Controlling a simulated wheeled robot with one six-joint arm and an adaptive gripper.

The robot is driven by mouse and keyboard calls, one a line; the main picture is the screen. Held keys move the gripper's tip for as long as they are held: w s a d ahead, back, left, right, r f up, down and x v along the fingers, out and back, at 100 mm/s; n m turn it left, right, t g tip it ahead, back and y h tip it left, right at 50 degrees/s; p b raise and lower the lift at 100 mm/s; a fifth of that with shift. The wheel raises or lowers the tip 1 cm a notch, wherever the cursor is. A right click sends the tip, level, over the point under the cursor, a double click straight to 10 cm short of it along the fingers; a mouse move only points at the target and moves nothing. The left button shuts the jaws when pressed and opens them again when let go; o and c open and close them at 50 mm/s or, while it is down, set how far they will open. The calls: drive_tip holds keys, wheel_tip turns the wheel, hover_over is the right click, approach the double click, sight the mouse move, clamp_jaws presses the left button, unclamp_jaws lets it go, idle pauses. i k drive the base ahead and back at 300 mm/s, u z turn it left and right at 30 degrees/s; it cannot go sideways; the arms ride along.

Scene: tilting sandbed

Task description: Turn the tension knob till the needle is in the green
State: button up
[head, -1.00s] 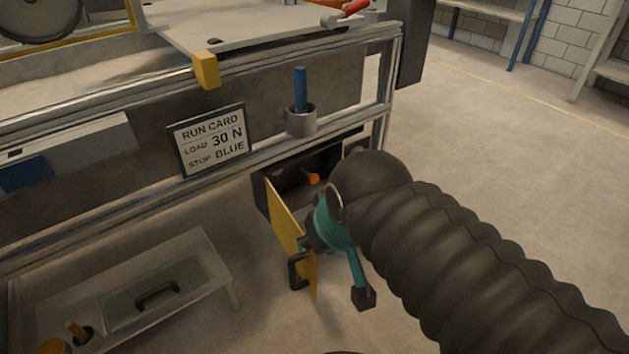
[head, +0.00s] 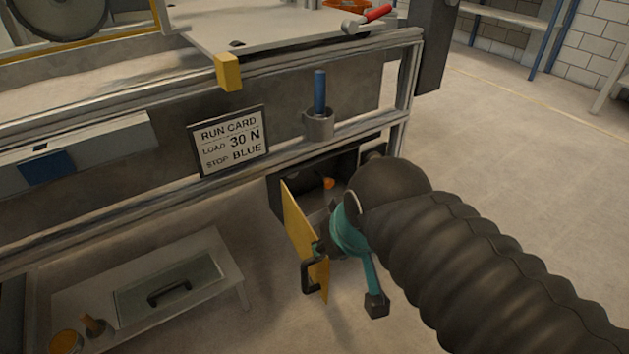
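An orange knob (head: 328,183) shows inside a dark open box (head: 346,166) low under the bench. I take it for the tension knob. No needle or green zone can be made out. The box's yellow door (head: 301,236) stands open, with a dark handle (head: 309,276) on its near face. My gripper (head: 347,277), teal with dark tips, is just right of the door, in front of and below the knob. Its fingers look spread, one pointing down and one near the door, partly hidden. I see nothing between them. Whether it touches the door cannot be told.
A run card (head: 229,142) reads load 30 N, stop blue. A blue peg (head: 319,92) stands in a grey cup on the rail. A low table (head: 232,268) with a handled panel is at lower left. Open floor (head: 510,150) lies to the right.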

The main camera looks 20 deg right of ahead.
sight(328, 182)
drive_tip(key=z, duration=1.2)
drive_tip(key=k, duration=0.35)
drive_tip(key=u, duration=1.55)
drive_tip(key=i, duration=0.5)
